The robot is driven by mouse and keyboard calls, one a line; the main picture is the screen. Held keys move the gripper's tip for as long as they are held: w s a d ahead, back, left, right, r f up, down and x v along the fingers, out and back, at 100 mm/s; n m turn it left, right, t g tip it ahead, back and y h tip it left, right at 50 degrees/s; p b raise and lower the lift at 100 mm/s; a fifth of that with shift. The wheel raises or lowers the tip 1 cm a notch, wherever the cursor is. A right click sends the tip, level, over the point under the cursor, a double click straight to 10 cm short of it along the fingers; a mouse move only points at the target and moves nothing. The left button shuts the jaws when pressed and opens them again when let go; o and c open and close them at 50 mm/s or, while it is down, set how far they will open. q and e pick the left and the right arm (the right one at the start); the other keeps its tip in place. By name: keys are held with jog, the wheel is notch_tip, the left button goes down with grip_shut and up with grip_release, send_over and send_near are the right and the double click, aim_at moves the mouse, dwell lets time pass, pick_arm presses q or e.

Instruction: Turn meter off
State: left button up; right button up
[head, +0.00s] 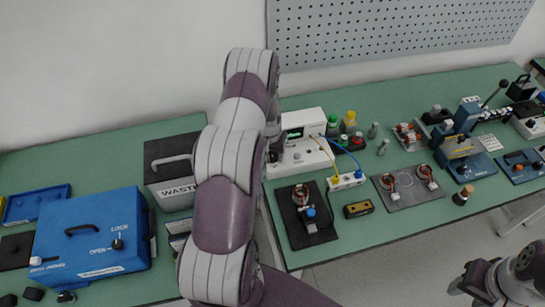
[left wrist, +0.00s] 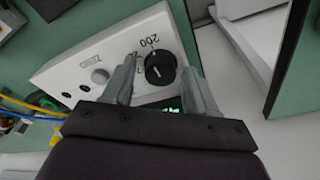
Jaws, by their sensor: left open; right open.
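The meter (head: 308,157) is a white box with a lit green display (head: 295,133) on the green bench. In the left wrist view its panel (left wrist: 60,72) shows a black dial (left wrist: 160,67) with a white pointer line, marked 200 beside it, and a smaller grey knob (left wrist: 100,76). Green digits (left wrist: 172,106) glow, partly hidden by my gripper. My left gripper (left wrist: 160,72) is open, its fingers on either side of the black dial; contact cannot be told. In the head view my left arm hides part of the meter. My right gripper (head: 468,285) is open, low at the right, away from the bench objects.
Yellow and blue leads run from the meter to a white terminal block (head: 346,181). A dark plate with a coil part (head: 306,215) lies in front. A waste bin (head: 170,165) and blue box (head: 95,240) stand left. A gap separates the benches.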

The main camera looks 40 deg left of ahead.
pick_arm(q)
jog(key=c, duration=0.8)
jog(key=shift+r+n+p, duration=0.1)
jog(key=shift+n+p, duration=0.2)
jog(key=shift+n, duration=1)
jog(key=n+b, duration=0.2)
jog(key=f+n+b, duration=0.1)
jog(key=n+b, duration=0.2)
jog(key=n+g+y+b, duration=0.1)
jog(key=n+b, duration=0.1)
jog(key=n, duration=0.1)
jog(key=shift+w+f+b, duration=0.15)
jog(key=shift+f+b, duration=0.1)
jog(key=shift+b, duration=0.05)
jog(key=shift+r+n+b, duration=0.25)
jog(key=shift+n+b, duration=0.15)
jog(key=shift+n, duration=0.5)
jog(key=shift+r+n+g, duration=0.25)
jog(key=shift+n+g, duration=0.05)
jog(key=shift+n, duration=0.3)
jog(key=shift+r, duration=0.1)
jog(key=o, duration=0.8)
jog(key=shift+c, duration=0.2)
jog(key=shift+o, duration=0.2)
jog(key=shift+s+a, duration=0.1)
jog(key=shift+s, duration=0.1)
